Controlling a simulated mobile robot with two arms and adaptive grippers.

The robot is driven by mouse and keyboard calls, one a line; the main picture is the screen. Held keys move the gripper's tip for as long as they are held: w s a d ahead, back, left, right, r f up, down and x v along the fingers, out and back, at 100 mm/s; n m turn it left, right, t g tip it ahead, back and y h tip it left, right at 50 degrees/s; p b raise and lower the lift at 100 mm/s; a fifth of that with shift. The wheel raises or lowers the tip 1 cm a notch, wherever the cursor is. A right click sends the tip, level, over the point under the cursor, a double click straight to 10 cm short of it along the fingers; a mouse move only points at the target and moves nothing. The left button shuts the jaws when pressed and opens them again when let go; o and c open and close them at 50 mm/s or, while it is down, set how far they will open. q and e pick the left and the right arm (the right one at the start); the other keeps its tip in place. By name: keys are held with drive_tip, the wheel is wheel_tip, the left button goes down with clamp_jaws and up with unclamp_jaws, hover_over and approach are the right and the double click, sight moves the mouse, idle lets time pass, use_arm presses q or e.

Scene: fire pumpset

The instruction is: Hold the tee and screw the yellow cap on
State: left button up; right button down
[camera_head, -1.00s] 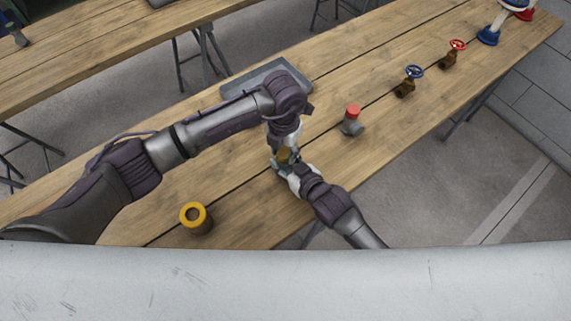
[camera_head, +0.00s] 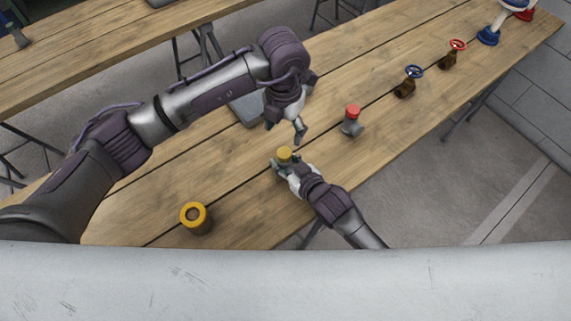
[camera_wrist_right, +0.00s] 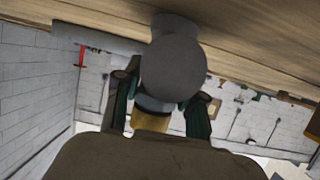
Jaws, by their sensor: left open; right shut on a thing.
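The yellow cap (camera_head: 285,153) sits on the upper end of the grey tee, held at my right gripper (camera_head: 284,168). In the right wrist view the tee (camera_wrist_right: 172,65) shows its round grey end between the dark green fingers, with the yellow cap (camera_wrist_right: 150,122) at its lower end in that picture. My right gripper (camera_wrist_right: 160,108) is shut on the tee. I cannot tell how far the cap is threaded. My left gripper (camera_head: 285,132) is open and empty, above and apart from the cap. In the head view the right gripper hides most of the tee.
A grey fitting with a red top (camera_head: 352,119) stands right of the grippers. A blue-wheel valve (camera_head: 407,82) and a red-wheel valve (camera_head: 452,55) are farther right. A yellow-rimmed cylinder (camera_head: 195,217) stands at left. A grey tray (camera_head: 247,110) lies behind my left arm.

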use_arm(q)
drive_tip(key=shift+r, duration=1.35)
use_arm(e)
drive_tip(key=c, duration=0.6)
unclamp_jaws()
drive_tip(key=v, duration=1.2)
drive_tip(key=shift+f, duration=0.1)
